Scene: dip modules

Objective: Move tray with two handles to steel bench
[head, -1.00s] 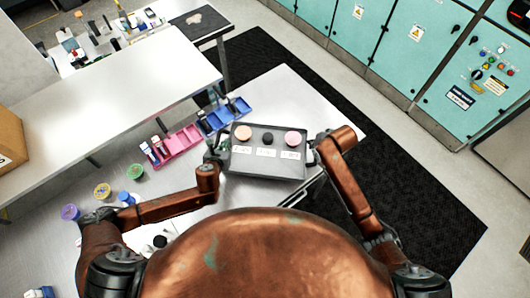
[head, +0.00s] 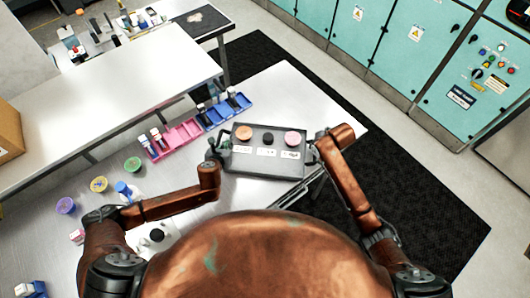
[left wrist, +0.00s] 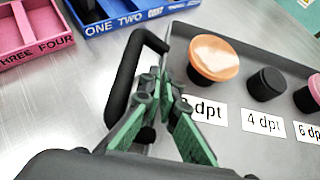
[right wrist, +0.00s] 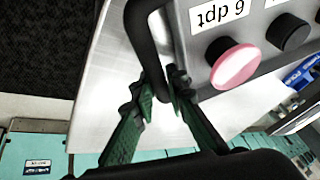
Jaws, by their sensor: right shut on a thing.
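The dark grey tray (head: 265,169) is above the right part of the steel bench (head: 290,85) in the head view. It carries an orange, a black and a pink round piece behind white labels. My left gripper (left wrist: 158,90) is at its black left handle (left wrist: 124,80). The fingertips are close together inside the handle loop, and whether they clamp the bar is unclear. My right gripper (right wrist: 163,85) is shut on the right handle (right wrist: 146,35). I cannot tell whether the tray touches the bench.
Pink (head: 178,140) and blue (head: 224,111) divided bins lie behind the tray on its left. Several coloured cups, including a green one (head: 132,165), stand at the left. A dark mat (head: 420,200) covers the floor at the right, before teal cabinets (head: 400,50).

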